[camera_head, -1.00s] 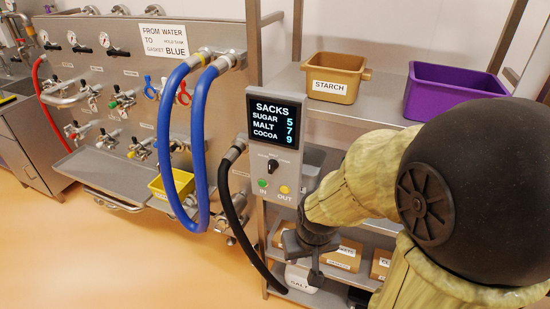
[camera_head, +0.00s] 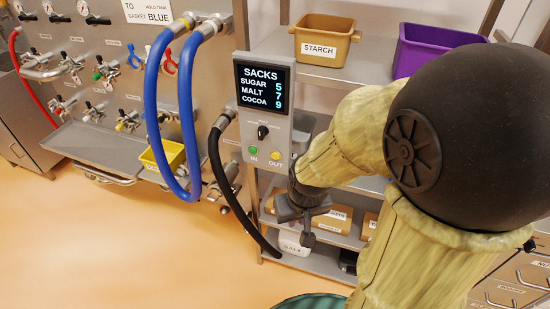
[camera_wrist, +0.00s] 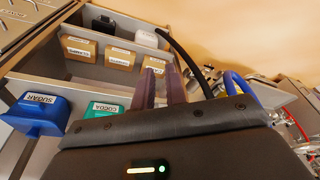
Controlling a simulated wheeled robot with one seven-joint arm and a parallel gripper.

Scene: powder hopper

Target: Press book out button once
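The yellow OUT button (camera_head: 275,156) is on the lower right of the grey panel (camera_head: 282,127), beside the green IN button (camera_head: 253,151). Above them are a black knob (camera_head: 263,132) and a screen (camera_head: 264,87) reading SUGAR 5, MALT 7, COCOA 9. My gripper (camera_head: 303,214) hangs below and right of the OUT button, apart from it, with its tips low in front of the shelves. In the wrist view my gripper (camera_wrist: 158,75) shows two fingers with a narrow empty gap between them. The panel's buttons do not show in the wrist view.
A black hose (camera_head: 222,180) runs just left of the panel, and a blue hose (camera_head: 188,110) hangs farther left. Shelves behind my arm hold a STARCH bin (camera_head: 324,40), a purple bin (camera_head: 430,42) and cartons. The floor (camera_head: 130,245) in front is clear.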

